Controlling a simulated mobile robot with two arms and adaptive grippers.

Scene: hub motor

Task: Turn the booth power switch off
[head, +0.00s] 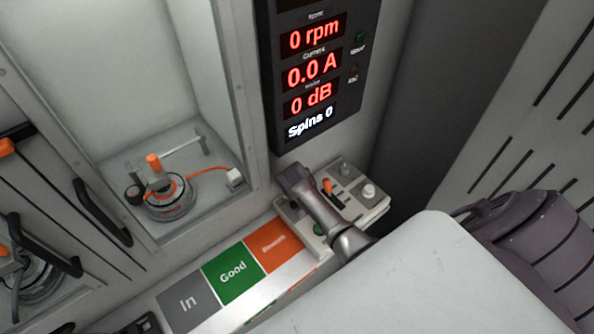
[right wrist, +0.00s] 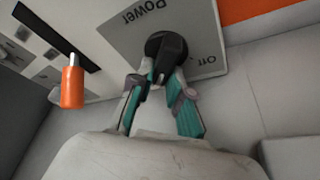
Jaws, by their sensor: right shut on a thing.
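The booth power switch is a black rotary knob (right wrist: 165,46) on a grey plate marked "Power" and "Off" in the right wrist view. The teal-padded fingers of my right gripper (right wrist: 160,84) are closed around the knob's grip. Which mark the knob points to is not clear. In the head view my right arm reaches over the control box (head: 376,208) below the display, and the arm hides the knob there. My left gripper is not in view.
An orange-handled lever (right wrist: 72,86) stands beside the switch plate. The display (head: 312,70) reads 0 rpm, 0.0 A, 0 dB and Spins 0. A hub motor (head: 167,198) sits in the booth at left. Grey, green (head: 233,273) and orange label zones lie left of the box.

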